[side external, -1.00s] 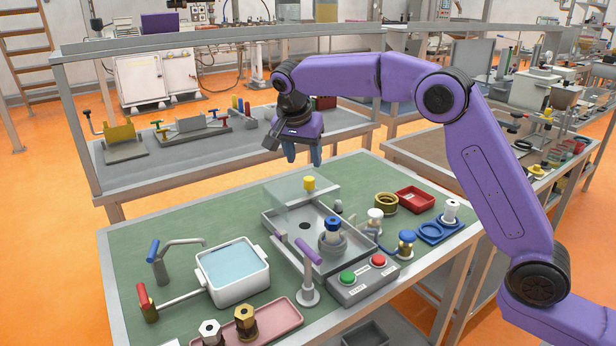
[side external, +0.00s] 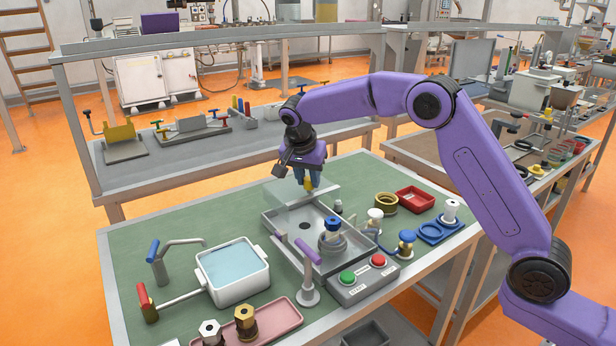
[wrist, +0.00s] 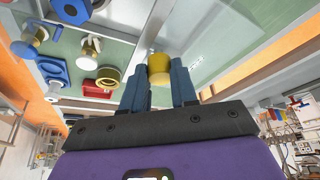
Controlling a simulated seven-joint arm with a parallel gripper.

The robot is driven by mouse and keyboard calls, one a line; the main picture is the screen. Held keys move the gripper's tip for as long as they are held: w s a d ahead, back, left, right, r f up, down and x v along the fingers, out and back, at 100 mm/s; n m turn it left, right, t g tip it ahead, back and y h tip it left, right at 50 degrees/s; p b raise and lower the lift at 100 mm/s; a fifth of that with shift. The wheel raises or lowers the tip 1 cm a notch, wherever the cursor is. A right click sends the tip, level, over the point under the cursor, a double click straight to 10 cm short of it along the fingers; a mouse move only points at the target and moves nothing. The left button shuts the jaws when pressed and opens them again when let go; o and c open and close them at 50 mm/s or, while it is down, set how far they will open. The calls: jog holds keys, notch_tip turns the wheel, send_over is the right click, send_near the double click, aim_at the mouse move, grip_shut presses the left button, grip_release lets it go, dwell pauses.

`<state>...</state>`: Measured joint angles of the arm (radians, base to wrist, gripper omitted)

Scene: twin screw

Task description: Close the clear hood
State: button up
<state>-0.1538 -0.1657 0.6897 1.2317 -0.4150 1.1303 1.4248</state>
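The clear hood (side external: 285,195) is a see-through cover at the back of a grey metal tray-like housing (side external: 283,232). It stands raised and tilted, with the housing's inside exposed in front of it. A yellow knob (side external: 308,184) sits on the hood's upper edge. My gripper (side external: 308,181) is over this knob, with one blue finger on each side. In the wrist view the yellow knob (wrist: 159,67) sits between the fingertips (wrist: 158,80), which appear to touch it. The fingers hide part of the knob in the side view.
A blue-topped fitting (side external: 333,230) stands in the housing's right part. A purple-handled lever (side external: 308,270) and a box with green and red buttons (side external: 363,282) are in front. A red tray (side external: 415,200) and brass ring (side external: 386,203) lie to the right. A white water basin (side external: 233,273) is left.

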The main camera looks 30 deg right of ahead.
grip_shut()
jog(key=s, duration=1.4)
jog(key=shift+a, duration=0.1)
jog(key=o, duration=0.8)
grip_release()
jog(key=v, duration=1.7)
jog(key=shift+r, duration=0.3)
